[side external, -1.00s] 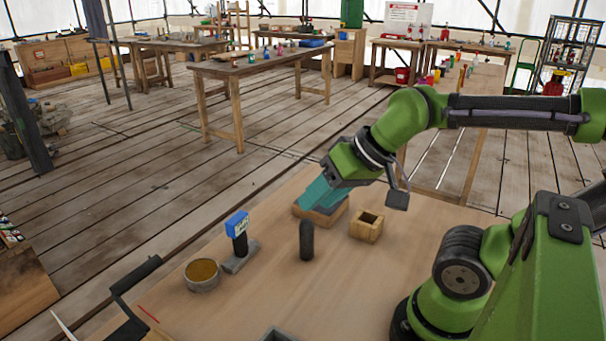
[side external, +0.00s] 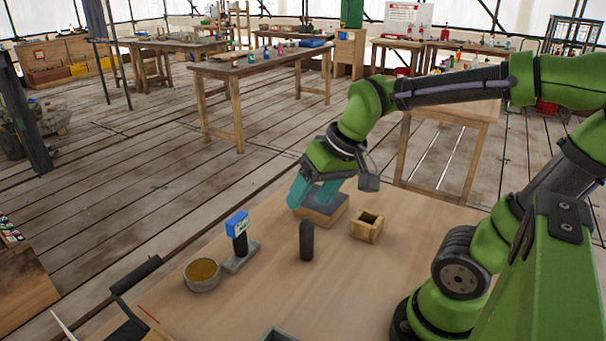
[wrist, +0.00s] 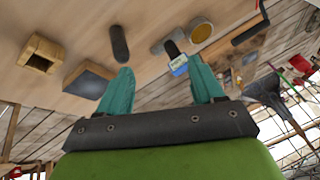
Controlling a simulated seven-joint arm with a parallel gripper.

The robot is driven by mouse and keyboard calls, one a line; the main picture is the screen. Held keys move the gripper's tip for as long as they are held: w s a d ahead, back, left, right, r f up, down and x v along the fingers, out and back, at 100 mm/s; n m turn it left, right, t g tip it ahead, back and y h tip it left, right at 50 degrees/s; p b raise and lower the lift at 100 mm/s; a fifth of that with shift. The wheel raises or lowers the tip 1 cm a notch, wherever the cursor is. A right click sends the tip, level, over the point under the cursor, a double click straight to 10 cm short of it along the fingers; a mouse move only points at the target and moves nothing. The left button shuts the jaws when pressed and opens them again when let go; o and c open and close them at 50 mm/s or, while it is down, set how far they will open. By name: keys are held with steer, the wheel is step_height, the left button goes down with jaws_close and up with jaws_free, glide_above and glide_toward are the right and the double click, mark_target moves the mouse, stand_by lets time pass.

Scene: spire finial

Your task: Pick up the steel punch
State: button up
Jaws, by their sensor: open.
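A dark, round-topped upright cylinder (side external: 306,240), apparently the steel punch, stands on the wooden bench. It also shows in the wrist view (wrist: 119,43), above and left of the space between the fingers. My gripper (side external: 311,197) has its teal fingers apart with nothing between them. In the side view it is beyond the cylinder, at the dark-topped wooden block (side external: 322,208), and its fingers partly cover that block. The wrist view shows both fingertips (wrist: 160,66) apart from the cylinder. I cannot tell whether a finger touches the block.
A hollow wooden box (side external: 367,226) stands right of the cylinder. A grey stand with a blue-topped post (side external: 238,236) and a round dish (side external: 202,276) are to the left. A black bracket (side external: 137,277) is at the bench's left edge. Bare bench lies in front of the cylinder.

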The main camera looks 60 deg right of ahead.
steer(key=w+d+f+n+g+h, duration=0.1)
steer(key=w+d+f+n+g, duration=0.15)
steer(key=w+d+g, duration=0.35)
steer(key=t, duration=0.1)
glide_toward(306, 237)
steer(key=shift+m, duration=0.25)
steer(key=f, duration=0.3)
steer(key=d+f, duration=0.1)
steer(key=f, duration=0.1)
steer(key=shift+w+f, duration=0.3)
steer(key=shift+w+d+f, duration=0.1)
steer(key=shift+f, duration=1.45)
steer(key=shift+d+f, duration=0.1)
steer(key=shift+f, duration=1.5)
steer(key=shift+r, duration=0.1)
jaws_close()
